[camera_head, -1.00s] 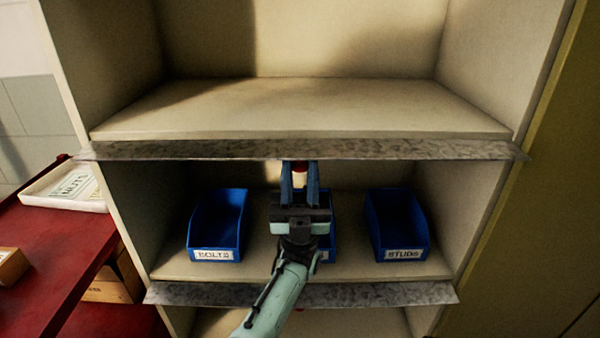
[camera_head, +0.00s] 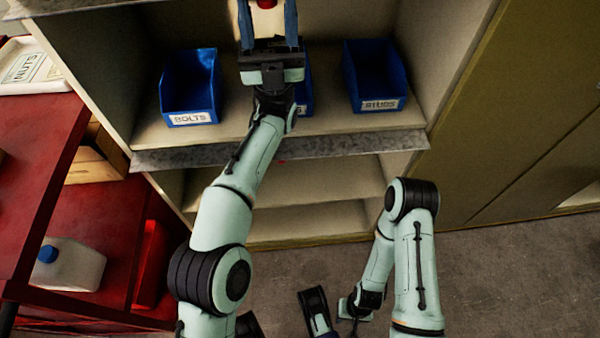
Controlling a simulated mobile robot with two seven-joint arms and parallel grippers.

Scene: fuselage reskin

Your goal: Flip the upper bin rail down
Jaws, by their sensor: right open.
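The upper bin rail (camera_head: 32,10) is a grey metal strip; only its left end shows at the top left corner, and the rest is out of frame. My left arm reaches up over the middle shelf. Its gripper (camera_head: 268,12) points at the shelf opening with its blue fingers apart, and their tips reach the top edge of the picture. A red thing (camera_head: 266,3) shows between the fingers; I cannot tell if they touch it. My right arm is folded at the lower right. Its gripper (camera_head: 352,314) hangs low over the floor, open, small and partly hidden.
Blue bins labelled BOLTS (camera_head: 190,85) and STUDS (camera_head: 375,75) stand on the shelf; a middle bin (camera_head: 303,88) is mostly behind my left gripper. A lower grey rail (camera_head: 350,146) runs below. A red bench (camera_head: 35,150) is left, with a white jug (camera_head: 70,268) beneath. Floor is clear at right.

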